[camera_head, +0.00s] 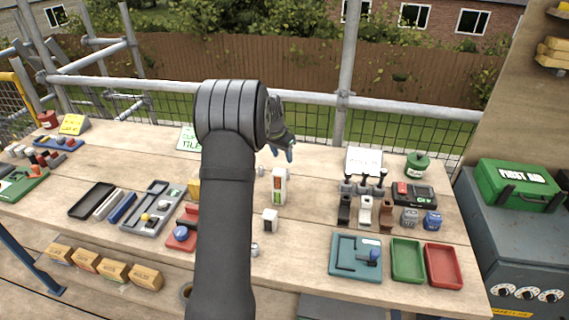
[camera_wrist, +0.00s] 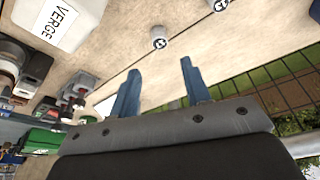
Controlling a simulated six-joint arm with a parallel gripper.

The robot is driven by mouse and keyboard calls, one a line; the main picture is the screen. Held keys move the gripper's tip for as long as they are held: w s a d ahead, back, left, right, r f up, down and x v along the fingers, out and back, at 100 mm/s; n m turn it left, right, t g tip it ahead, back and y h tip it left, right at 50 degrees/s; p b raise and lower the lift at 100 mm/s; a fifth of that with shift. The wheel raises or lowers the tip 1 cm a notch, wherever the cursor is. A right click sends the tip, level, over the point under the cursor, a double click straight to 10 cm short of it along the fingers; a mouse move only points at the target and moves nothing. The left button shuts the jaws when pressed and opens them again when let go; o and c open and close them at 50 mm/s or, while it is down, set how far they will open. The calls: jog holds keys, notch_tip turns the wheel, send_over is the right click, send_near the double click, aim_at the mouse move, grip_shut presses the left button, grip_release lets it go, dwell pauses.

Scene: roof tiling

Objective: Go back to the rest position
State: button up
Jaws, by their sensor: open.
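My gripper (camera_head: 282,148) is raised over the far part of the wooden bench (camera_head: 314,235), near its back edge. In the wrist view its two blue fingers (camera_wrist: 160,88) stand apart with nothing between them. My dark arm crosses the middle of the head view and hides part of the bench. Below the fingers the wrist view shows bare wood and a small white round piece (camera_wrist: 158,43).
Scaffold rails (camera_head: 300,98) and mesh run behind the bench. A white box with coloured marks (camera_head: 279,186) stands near the middle. A green tray (camera_head: 407,260) and a red tray (camera_head: 443,266) lie at the front right. A green first-aid box (camera_head: 516,185) sits on a cabinet at right.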

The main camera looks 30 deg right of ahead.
jog(key=shift+v, duration=0.9)
jog(key=x, duration=1.2)
jog(key=shift+f, duration=0.3)
notch_tip(320, 180, up, 3)
jog(key=shift+f, duration=0.25)
jog(key=shift+r, duration=0.45)
jog(key=shift+f, duration=0.15)
